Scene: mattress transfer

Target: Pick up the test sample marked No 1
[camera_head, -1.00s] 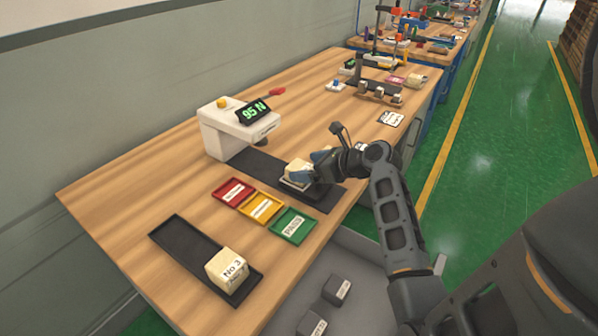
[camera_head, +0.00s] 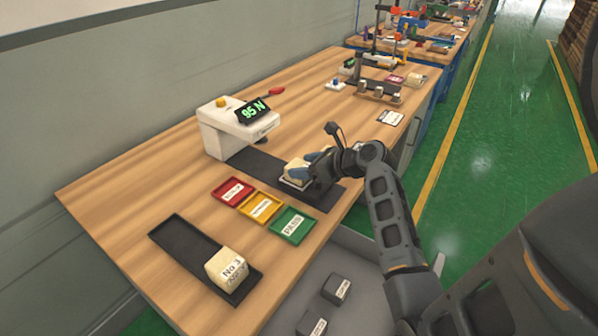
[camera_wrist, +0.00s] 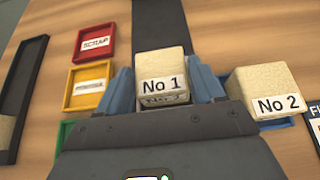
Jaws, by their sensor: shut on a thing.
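The test sample marked No 1 (camera_wrist: 162,66) is a cream block with a white label. In the wrist view it sits between the two blue fingers of my gripper (camera_wrist: 164,86), which is shut on it. In the head view my gripper (camera_head: 308,163) reaches in from the right over the dark strip in front of the press, and the pale block (camera_head: 293,170) shows at its fingers. Its underside is partly hidden, so I cannot tell whether it is clear of the strip. A block marked No 2 (camera_wrist: 262,90) is close on the right in the wrist view.
The white press (camera_head: 228,130) reads 95 N. Red (camera_head: 232,189), yellow (camera_head: 260,206) and green (camera_head: 292,225) trays lie empty nearby. A block marked No 3 (camera_head: 227,267) sits on a black tray (camera_head: 183,238) at the front. The wood left of the trays is bare.

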